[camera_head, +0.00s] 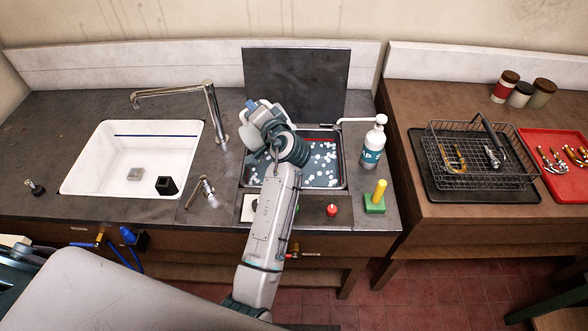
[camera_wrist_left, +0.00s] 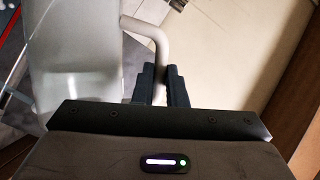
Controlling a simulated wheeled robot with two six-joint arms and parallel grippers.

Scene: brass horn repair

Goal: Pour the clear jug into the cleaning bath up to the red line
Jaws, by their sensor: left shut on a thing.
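In the left wrist view the jug (camera_wrist_left: 75,50) is a pale, smooth vessel with a curved handle (camera_wrist_left: 150,32). My left gripper (camera_wrist_left: 161,86) is shut on this handle. The bath is a steel basin holding blue-grey liquid (camera_head: 318,172) with white foam patches. A red line (camera_head: 318,137) shows on its far wall, above the liquid. My arm hides the bath's left part. My right gripper is not in view.
A dark upright panel (camera_head: 296,80) stands behind the bath. A white pump bottle (camera_head: 372,145) stands at its back right. A red knob (camera_head: 332,210) and a green block with a yellow peg (camera_head: 375,200) are in front. A white sink (camera_head: 100,165) lies left.

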